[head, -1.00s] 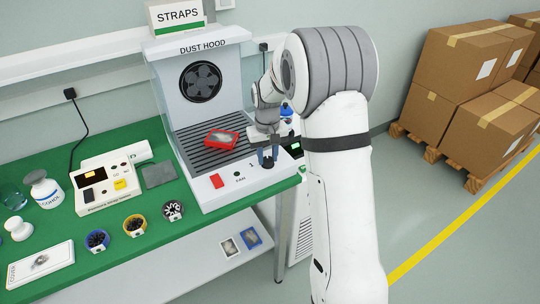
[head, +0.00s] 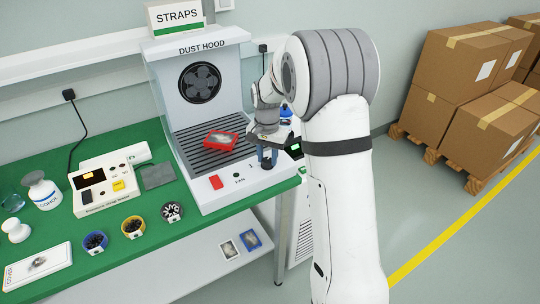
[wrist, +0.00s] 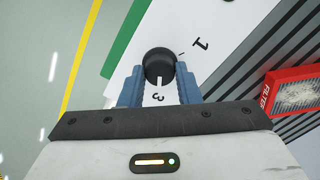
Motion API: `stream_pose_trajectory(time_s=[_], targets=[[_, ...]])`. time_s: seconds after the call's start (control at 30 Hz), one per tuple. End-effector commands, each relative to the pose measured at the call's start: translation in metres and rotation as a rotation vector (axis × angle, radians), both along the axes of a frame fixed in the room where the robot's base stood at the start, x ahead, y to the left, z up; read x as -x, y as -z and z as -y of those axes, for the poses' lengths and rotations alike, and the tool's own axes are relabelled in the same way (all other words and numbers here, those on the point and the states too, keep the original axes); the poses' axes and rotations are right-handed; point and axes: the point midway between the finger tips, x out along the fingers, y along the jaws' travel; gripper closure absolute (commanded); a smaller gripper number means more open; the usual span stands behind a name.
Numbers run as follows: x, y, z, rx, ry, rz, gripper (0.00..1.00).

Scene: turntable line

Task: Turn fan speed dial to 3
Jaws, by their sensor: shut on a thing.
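The fan speed dial (wrist: 159,62) is a round black knob on the white front panel of the dust hood (head: 200,112). In the wrist view its white pointer line aims down the picture at the printed 3 (wrist: 159,97). The printed 1 (wrist: 201,44) is to the upper right. My gripper (wrist: 159,73) has its blue fingers on both sides of the dial and is shut on it. In the head view the dial (head: 267,165) is partly hidden by my gripper (head: 267,158).
A red filter tray (head: 221,139) lies on the hood's slatted grille, left of my gripper. A red switch (head: 216,182) is on the same panel. Boxes stand at right.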

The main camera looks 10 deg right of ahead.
Motion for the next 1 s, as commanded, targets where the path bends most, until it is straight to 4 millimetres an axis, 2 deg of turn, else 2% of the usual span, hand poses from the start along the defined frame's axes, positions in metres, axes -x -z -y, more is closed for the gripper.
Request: stream_pose_trajectory(time_s=[0.53, 0.57, 0.6, 0.8, 1.0], targets=[[-0.003, -0.0022, -0.0014, -0.002, 0.022, 0.011, 0.93], [-0.0029, -0.0022, -0.0015, -0.002, 0.022, 0.011, 0.68], [-0.0028, -0.0021, -0.0015, -0.003, 0.022, 0.01, 0.64], [-0.0014, -0.001, -0.0012, -0.002, 0.021, 0.005, 0.48], [-0.0007, -0.0006, -0.001, -0.001, 0.021, 0.003, 0.48]])
